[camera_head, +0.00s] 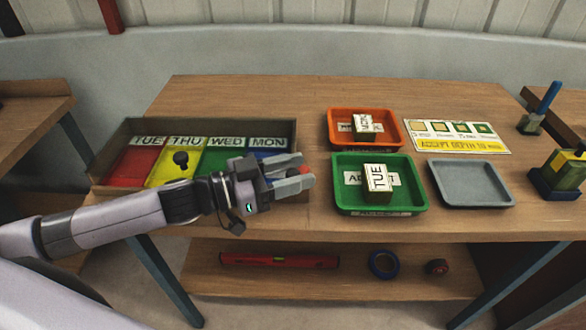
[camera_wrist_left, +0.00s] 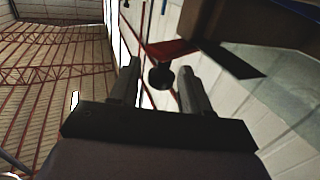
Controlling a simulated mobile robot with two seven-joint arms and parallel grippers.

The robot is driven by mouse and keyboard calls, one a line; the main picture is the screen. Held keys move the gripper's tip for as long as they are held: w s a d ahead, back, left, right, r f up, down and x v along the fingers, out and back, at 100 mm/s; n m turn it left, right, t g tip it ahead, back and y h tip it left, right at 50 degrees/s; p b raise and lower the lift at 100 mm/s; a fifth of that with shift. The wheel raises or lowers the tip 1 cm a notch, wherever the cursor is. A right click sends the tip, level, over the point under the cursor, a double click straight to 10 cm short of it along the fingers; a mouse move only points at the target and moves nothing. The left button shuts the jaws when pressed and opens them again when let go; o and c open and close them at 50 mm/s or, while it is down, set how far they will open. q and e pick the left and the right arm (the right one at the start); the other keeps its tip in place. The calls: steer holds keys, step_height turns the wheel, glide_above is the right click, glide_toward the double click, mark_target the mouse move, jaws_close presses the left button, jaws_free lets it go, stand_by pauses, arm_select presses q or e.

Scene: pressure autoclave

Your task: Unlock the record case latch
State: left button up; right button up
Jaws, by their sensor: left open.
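The record case (camera_head: 105,180) is a shallow box at the left of the table, with coloured sections labelled TUE, THU, WED and MON. A black knob (camera_head: 181,158) stands on its yellow THU section. My left gripper (camera_head: 305,176) is open at the case's right end, partly hiding the blue MON section. A small red part, probably the latch, shows at its fingertips (camera_head: 304,168). My right gripper is out of view.
An orange tray (camera_head: 334,118) and a green tray (camera_head: 345,202) each hold a labelled block, the latter reading TUE. A grey tray (camera_head: 470,184) is empty. A sample card (camera_head: 457,136) lies behind it. A red level (camera_head: 280,261) lies on the lower shelf.

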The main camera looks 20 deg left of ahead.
arm_select(q)
jaws_close()
steer(key=shift+d, duration=0.1)
